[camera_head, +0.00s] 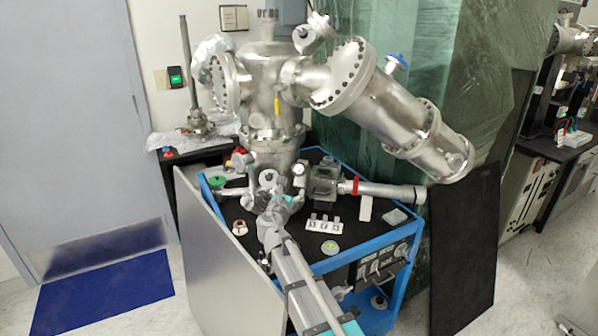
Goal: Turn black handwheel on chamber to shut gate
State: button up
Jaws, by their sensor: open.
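The steel vacuum chamber (262,75) stands upright on a blue-framed cart. My arm reaches up from the bottom of the picture, and my gripper (269,181) is at the lower front of the chamber, close to its base fittings. The gripper is open; its fingers are small and blend with the metal behind them. I cannot clearly pick out a black handwheel; it may be hidden behind my gripper or wrist. Whether the gripper touches anything cannot be told.
A green knob (217,182) is left of the gripper. A steel tube with a red band (390,191) sticks out right. A large angled cylinder (385,108) overhangs above right. A grey panel (222,262) leans on the cart's left side. Small parts lie on the black cart top.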

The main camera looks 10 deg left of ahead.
aim_at(298, 172)
jog(key=shift+w, duration=0.1)
jog(key=w, duration=0.4)
jog(key=w+d, duration=0.1)
jog(key=w, duration=0.8)
jog(key=shift+w+d, duration=0.25)
jog(key=shift+d, duration=0.15)
jog(key=c, duration=1)
